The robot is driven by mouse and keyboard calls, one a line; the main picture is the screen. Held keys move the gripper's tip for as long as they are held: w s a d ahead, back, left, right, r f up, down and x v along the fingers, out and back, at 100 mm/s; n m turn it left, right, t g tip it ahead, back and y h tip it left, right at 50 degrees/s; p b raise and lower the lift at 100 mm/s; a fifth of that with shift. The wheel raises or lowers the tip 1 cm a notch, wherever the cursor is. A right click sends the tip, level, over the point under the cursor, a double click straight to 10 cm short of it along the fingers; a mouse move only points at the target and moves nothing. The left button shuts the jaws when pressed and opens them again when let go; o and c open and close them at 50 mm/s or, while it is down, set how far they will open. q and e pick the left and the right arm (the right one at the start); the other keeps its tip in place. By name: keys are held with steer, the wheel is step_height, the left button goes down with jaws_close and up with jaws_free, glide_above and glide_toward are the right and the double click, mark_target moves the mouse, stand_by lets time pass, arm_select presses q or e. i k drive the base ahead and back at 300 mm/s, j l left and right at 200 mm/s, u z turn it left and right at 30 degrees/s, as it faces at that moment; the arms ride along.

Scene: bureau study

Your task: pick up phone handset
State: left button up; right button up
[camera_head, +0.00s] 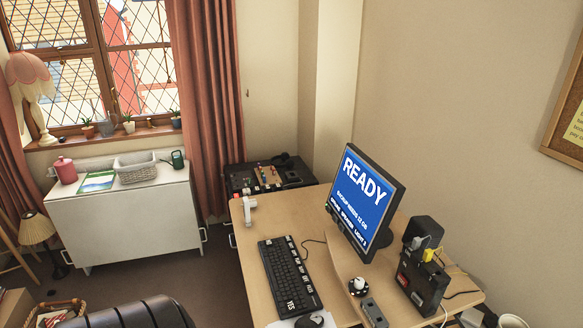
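No phone handset can be made out for certain. A dark, curved shape (288,160) lies on the back of a black unit (240,182) behind the desk's far end; it may be a handset, but it is too small to tell. A small white upright object (249,208) stands at the desk's far left corner; I cannot tell what it is. Neither of my grippers is in view.
The wooden desk (283,222) holds a black keyboard (288,276), a monitor (362,200) reading READY, and a black device with plugs (422,282). A white cabinet (128,222) stands under the window. A black ribbed object (130,315) fills the bottom edge.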

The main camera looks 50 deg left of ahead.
mark_target(247, 210)
steer(key=u, duration=1.95)
